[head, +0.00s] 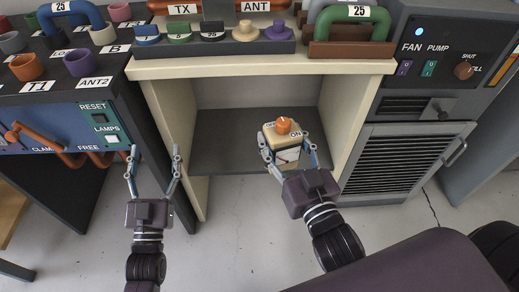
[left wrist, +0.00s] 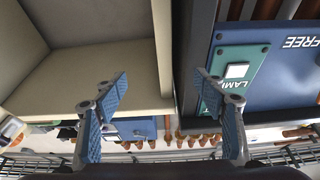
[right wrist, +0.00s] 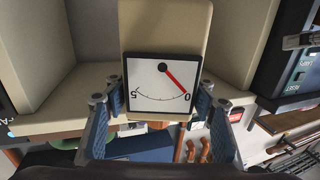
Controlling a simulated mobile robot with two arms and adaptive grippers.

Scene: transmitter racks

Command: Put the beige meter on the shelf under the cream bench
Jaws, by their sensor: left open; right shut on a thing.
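The beige meter (head: 284,141) has an orange knob on top and a white dial face with a red needle, seen large in the right wrist view (right wrist: 158,85). My right gripper (head: 287,152) is shut on the meter, one finger on each side, at the front of the shelf opening. The cream bench (head: 262,68) stands above, with the grey shelf (head: 228,132) beneath it between two cream side panels. I cannot tell whether the meter touches the shelf. My left gripper (head: 154,165) is open and empty, left of the bench's left panel.
A blue panel with a RESET and LAMPS plate (head: 100,122) and orange pipes is at the left. Right of the bench is a dark cabinet with a FAN and PUMP panel (head: 430,65) and a louvred door (head: 402,160). The shelf's left part is bare.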

